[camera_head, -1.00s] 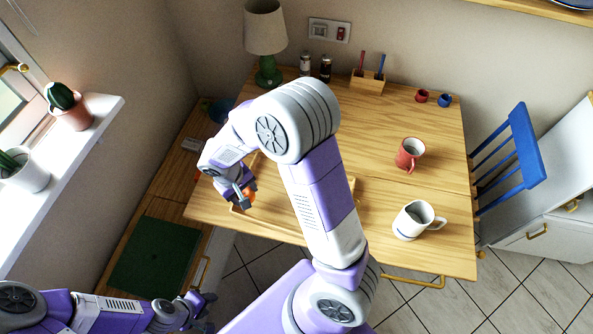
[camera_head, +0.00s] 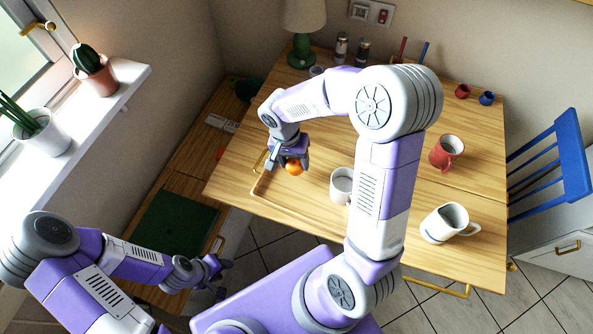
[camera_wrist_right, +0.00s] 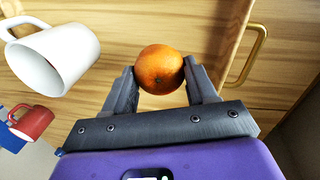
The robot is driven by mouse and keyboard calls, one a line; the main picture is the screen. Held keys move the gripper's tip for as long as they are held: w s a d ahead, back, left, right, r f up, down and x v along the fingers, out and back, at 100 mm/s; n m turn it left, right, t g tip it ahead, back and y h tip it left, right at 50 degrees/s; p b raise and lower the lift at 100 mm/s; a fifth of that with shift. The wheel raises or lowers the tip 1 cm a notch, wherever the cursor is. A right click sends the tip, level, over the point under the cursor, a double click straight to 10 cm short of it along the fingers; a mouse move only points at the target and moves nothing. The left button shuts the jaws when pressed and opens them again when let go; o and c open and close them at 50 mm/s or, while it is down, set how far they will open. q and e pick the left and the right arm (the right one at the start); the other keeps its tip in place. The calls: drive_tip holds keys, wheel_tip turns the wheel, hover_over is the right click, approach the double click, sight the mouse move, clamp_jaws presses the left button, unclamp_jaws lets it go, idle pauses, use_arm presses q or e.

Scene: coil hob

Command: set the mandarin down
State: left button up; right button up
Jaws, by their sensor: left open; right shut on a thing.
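The mandarin (camera_head: 294,168) is orange and round. My right gripper (camera_head: 290,160) is shut on it, over the left part of the wooden table in the head view. In the right wrist view the mandarin (camera_wrist_right: 159,69) sits between the two fingertips of the right gripper (camera_wrist_right: 160,80), with the wooden tray or table surface behind it. I cannot tell whether the mandarin touches the surface. My left gripper (camera_head: 214,270) is open and empty, low at the left, beside the green mat and off the table.
A white mug (camera_head: 341,186) stands to the right of the mandarin; it also shows in the right wrist view (camera_wrist_right: 75,58). A second white mug (camera_head: 440,224) and a red mug (camera_head: 444,151) stand further right. A green mat (camera_head: 174,224) lies on the lower left bench.

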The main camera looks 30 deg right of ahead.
sight(294, 168)
wheel_tip(294, 168, down, 5)
drive_tip(key=shift+r+b, duration=0.15)
drive_tip(key=shift+b, duration=0.6)
drive_tip(key=shift+r, duration=0.15)
drive_tip(key=shift+f, duration=0.2)
drive_tip(key=o, duration=1.1)
drive_tip(key=shift+c, duration=0.2)
drive_tip(key=shift+r, duration=0.1)
drive_tip(key=shift+r, duration=0.3)
drive_tip(key=r+p, duration=0.1)
drive_tip(key=r, duration=0.2)
drive_tip(key=w+a+r+p, duration=0.1)
drive_tip(key=r, duration=0.3)
drive_tip(key=r+p, duration=0.2)
drive_tip(key=r, duration=0.2)
drive_tip(key=shift+w+a+r, duration=0.15)
drive_tip(key=shift+w+r, duration=0.05)
